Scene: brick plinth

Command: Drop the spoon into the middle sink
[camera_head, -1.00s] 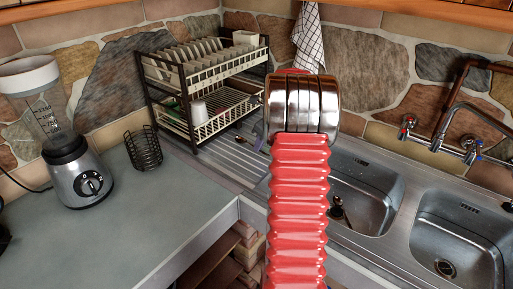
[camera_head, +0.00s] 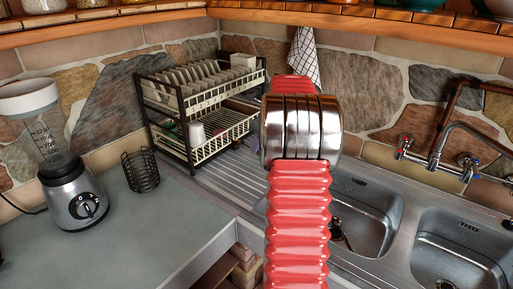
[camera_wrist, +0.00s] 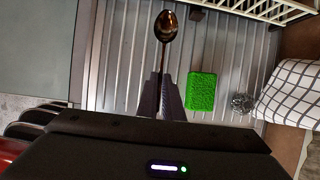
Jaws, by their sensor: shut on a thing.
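In the wrist view, my gripper (camera_wrist: 162,92) is shut on the handle of a bronze-coloured metal spoon (camera_wrist: 166,27). The bowl of the spoon points away from the gripper, over the ribbed metal drainboard (camera_wrist: 123,65). In the head view, the spoon and my gripper are hidden behind my red and silver arm. Two steel sink basins show there, right of my arm: a nearer-to-arm basin (camera_head: 372,220) and a right basin (camera_head: 450,250). A dark item or drain lies in the first, partly hidden. I cannot tell which basin is the middle one.
On the drainboard lie a green sponge (camera_wrist: 201,91) and a steel scourer (camera_wrist: 241,102). A checked cloth (camera_wrist: 290,92) is to their right. A dish rack (camera_head: 196,110), wire basket (camera_head: 141,171) and blender (camera_head: 68,180) stand left. Taps (camera_head: 436,152) rise behind the sinks.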

